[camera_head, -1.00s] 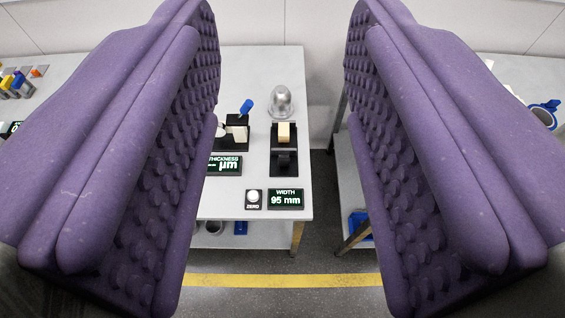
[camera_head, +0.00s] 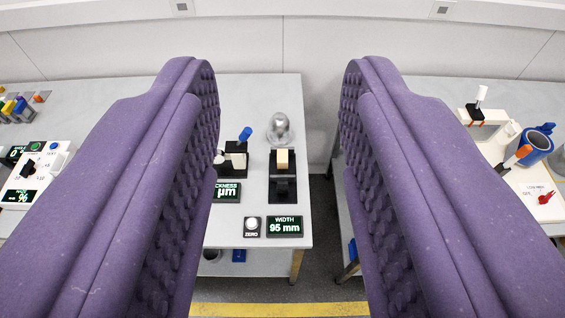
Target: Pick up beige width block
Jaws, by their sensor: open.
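The beige width block (camera_head: 282,159) sits in a black fixture (camera_head: 282,197) near the right end of the light grey table. A display reading "WIDTH 95 mm" (camera_head: 284,226) stands in front of the fixture. My gripper (camera_head: 281,80) is open and empty. Its two purple, studded fingers frame the view at left and right. The block shows in the gap between them, farther off and not touched by either finger. The left finger hides part of the table and the thickness display (camera_head: 228,192).
A silver dome (camera_head: 279,128) stands close behind the block. A blue-handled device (camera_head: 237,157) is to its left, a white zero button (camera_head: 252,224) in front. A second table with a blue cup (camera_head: 537,146) is at right, across a floor gap. A wall closes the back.

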